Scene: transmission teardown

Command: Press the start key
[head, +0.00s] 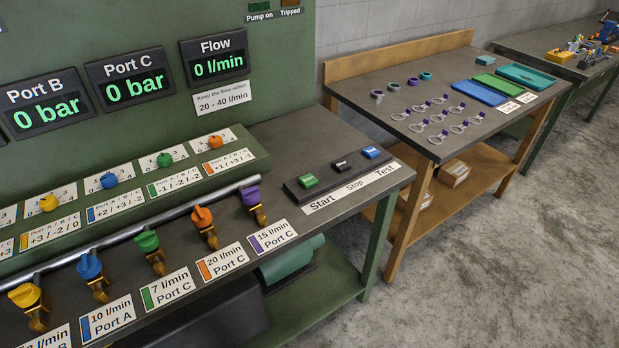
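The start key is a green key (308,181) at the left end of a dark key block on the right part of the green test bench. The label "Start" is printed below it on a white strip (352,189). A black key (342,166) above "Stop" and a blue key (371,152) above "Test" sit to its right. Nothing touches the keys. Neither of my grippers shows in the head view.
Several coloured valve levers, such as the purple one (251,196), stand left of the keys. The Flow display (214,55) reads 0 l/min. A wooden-framed table (382,113) with rings, tools and trays stands to the right. The bench top around the key block is clear.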

